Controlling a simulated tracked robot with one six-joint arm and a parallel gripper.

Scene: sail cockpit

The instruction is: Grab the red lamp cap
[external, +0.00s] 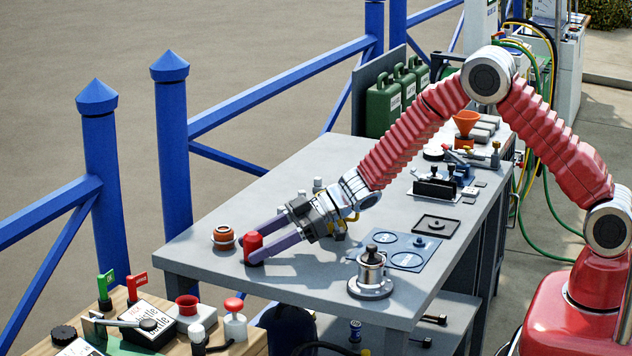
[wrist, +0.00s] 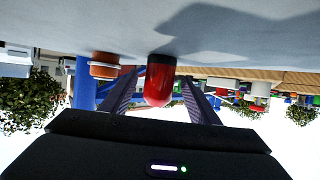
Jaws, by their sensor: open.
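The red lamp cap (external: 252,243) stands on the grey table near its front left corner. In the wrist view the red cap (wrist: 160,82) has a rounded end and sits between the two fingers. My gripper (external: 248,249) is open, low over the tabletop, with one finger on each side of the cap near the tips. In the wrist view both fingers of my gripper (wrist: 159,95) show, with a gap visible beside the cap. In the external view the near finger hides the cap's lower part.
An orange-red round fitting (external: 223,237) stands just left of the cap; it also shows in the wrist view (wrist: 104,66). A silver valve-like fitting (external: 371,274) and a blue plate (external: 407,261) lie to the right. A wooden bench (external: 258,338) with several small items stands in front.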

